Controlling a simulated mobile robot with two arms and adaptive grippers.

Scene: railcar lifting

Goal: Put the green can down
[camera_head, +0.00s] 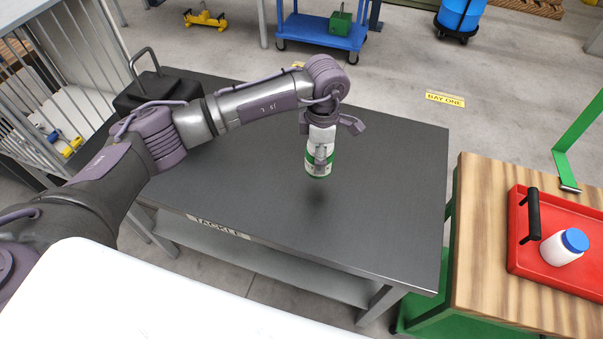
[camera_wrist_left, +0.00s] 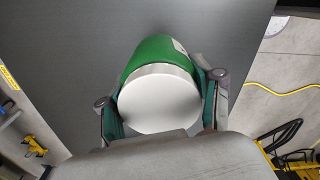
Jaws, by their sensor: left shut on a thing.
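A green and white can (camera_head: 318,171) is held upright by my left gripper (camera_head: 320,152) in the head view. The can is over the dark tabletop (camera_head: 390,190), and a soft shadow lies on the top beneath it, so it appears to hang a little above the surface. In the left wrist view, the can (camera_wrist_left: 158,104) shows its pale round end and green side. The fingers of my left gripper (camera_wrist_left: 162,96) are shut on it from both sides. My right gripper is not in view.
A black box with a handle (camera_head: 155,90) stands at the table's back left. To the right, a wooden-topped bench (camera_head: 475,250) bears a red tray (camera_head: 540,206) with a white, blue-capped bottle (camera_head: 564,247). The tabletop around the can is clear.

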